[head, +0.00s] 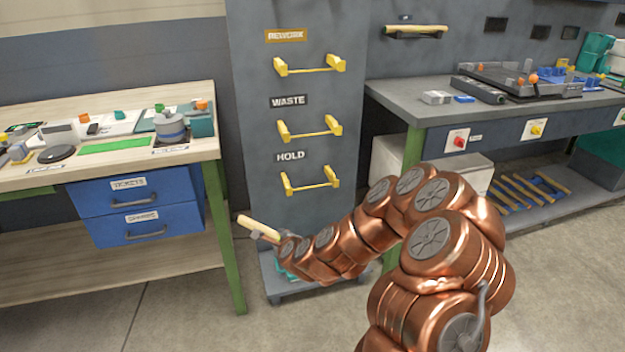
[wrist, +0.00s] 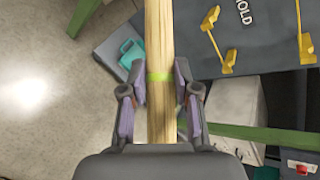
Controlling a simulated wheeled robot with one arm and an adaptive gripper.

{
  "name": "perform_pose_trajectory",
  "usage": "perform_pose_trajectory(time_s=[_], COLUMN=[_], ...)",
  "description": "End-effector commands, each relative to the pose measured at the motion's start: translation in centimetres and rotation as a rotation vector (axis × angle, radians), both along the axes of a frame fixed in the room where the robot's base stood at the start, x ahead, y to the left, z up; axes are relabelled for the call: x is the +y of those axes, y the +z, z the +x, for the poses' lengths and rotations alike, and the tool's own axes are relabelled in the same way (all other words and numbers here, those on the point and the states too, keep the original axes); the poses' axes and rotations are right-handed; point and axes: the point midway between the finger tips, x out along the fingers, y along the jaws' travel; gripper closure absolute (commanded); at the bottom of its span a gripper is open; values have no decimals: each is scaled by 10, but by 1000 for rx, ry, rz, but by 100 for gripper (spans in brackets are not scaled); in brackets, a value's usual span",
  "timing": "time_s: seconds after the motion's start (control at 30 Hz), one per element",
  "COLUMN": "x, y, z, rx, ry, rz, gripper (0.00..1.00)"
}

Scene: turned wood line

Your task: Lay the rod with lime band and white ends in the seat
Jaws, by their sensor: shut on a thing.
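My gripper (wrist: 161,100) is shut on a pale wooden rod (wrist: 159,35) with a lime band (wrist: 159,77) between the fingers. In the head view the rod (head: 255,227) is held in the air at the end of my arm, low in front of the grey panel, with a pale end pointing up and left. My gripper (head: 268,235) is small there. Which place is the seat I cannot tell; pairs of yellow holders labelled REWORK (head: 310,68), WASTE (head: 310,131) and HOLD (head: 310,184) are on the panel, with no rod visible in them.
A wooden bench (head: 40,178) with blue drawers (head: 135,205) stands left. A grey bench (head: 400,100) with a fixture tray (head: 530,92) stands right. Several rods lie on its lower shelf (head: 490,228). Another rod rests on a wall holder (head: 415,29). Open floor lies in front.

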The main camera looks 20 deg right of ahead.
Motion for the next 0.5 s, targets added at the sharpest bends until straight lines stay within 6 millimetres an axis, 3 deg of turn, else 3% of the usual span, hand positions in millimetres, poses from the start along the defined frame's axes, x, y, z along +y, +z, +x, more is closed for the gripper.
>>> perform_pose_trajectory(time_s=[0.03, 0.5], x=[0, 1], y=[-23, -126], z=[0, 0], rx=[-1, -1], ry=[1, 1], rz=[0, 0], gripper=[100, 100])
